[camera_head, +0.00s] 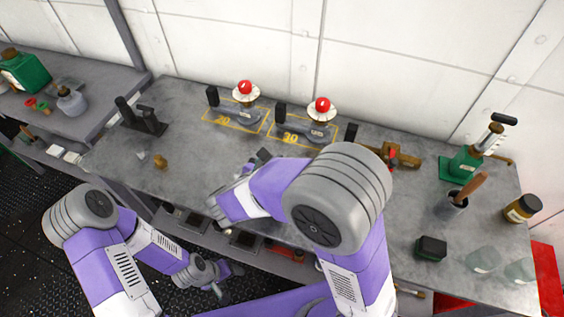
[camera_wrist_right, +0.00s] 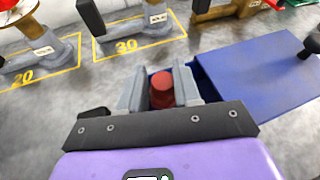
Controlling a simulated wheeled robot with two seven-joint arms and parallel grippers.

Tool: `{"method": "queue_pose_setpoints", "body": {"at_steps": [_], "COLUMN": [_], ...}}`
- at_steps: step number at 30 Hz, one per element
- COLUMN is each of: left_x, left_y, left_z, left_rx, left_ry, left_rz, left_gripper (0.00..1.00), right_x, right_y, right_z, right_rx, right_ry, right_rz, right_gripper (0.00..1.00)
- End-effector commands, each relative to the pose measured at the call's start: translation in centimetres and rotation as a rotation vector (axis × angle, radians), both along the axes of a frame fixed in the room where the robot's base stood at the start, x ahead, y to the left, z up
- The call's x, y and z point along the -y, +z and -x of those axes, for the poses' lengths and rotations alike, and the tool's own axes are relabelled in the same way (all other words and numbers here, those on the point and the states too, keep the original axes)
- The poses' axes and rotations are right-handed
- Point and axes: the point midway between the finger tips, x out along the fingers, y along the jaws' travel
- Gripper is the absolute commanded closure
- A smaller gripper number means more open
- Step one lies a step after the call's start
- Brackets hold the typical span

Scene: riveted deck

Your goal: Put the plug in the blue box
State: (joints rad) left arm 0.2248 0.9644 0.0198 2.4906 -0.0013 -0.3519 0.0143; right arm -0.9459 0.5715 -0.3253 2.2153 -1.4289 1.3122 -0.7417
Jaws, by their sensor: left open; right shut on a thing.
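The plug (camera_wrist_right: 162,92), a short red cylinder, is between the two grey fingers of my right gripper (camera_wrist_right: 160,90), which is shut on it. The blue box (camera_wrist_right: 265,72) is just right of the fingers in the right wrist view, with a darker blue strip along its near left edge. I cannot tell whether the plug or fingers touch the box. In the head view my right arm hides the box, the plug and the right fingers. My left gripper (camera_head: 222,284) is open and low, in front of the bench edge, away from the box.
A black bracket (camera_head: 140,117) and a small brass piece (camera_head: 160,162) are at left. A green device (camera_head: 462,165), cup (camera_head: 450,206) and jar (camera_head: 521,209) are at right.

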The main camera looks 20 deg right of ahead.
Motion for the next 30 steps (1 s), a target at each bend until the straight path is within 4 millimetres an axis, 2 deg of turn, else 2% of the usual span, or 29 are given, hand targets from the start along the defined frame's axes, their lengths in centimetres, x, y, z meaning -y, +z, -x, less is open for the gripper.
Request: {"method": "queue_pose_setpoints", "body": {"at_steps": [3, 4, 9, 10, 20, 30], "left_x": [0.0, 0.0, 0.0, 0.0, 0.0, 0.0], "left_y": [-0.4, -0.4, -0.3, -0.3, 0.0, 1.7], "left_z": [0.0, 0.0, 0.0, 0.0, 0.0, 0.0], "left_rx": [0.0, 0.0, 0.0, 0.0, 0.0, 0.0], "left_ry": [0.0, 0.0, 0.0, 0.0, 0.0, 0.0], "left_rz": [0.0, 0.0, 0.0, 0.0, 0.0, 0.0], "left_gripper": [0.34, 0.34, 0.34, 0.34, 0.34, 0.34], "right_x": [0.0, 0.0, 0.0, 0.0, -0.6, -4.4], "right_y": [-0.6, -0.6, -0.5, -0.5, -0.1, 2.1], "right_z": [0.0, 0.0, 0.0, 0.0, 0.4, 3.6], "right_rx": [-0.001, -0.001, 0.0, 0.0, 0.0, 0.001], "right_ry": [0.0, 0.0, 0.001, 0.001, 0.004, 0.003], "right_rz": [0.001, 0.001, 0.0, 0.0, -0.001, 0.0], "right_gripper": [1.0, 0.66, 0.4, 0.38, 0.38, 0.38]}}
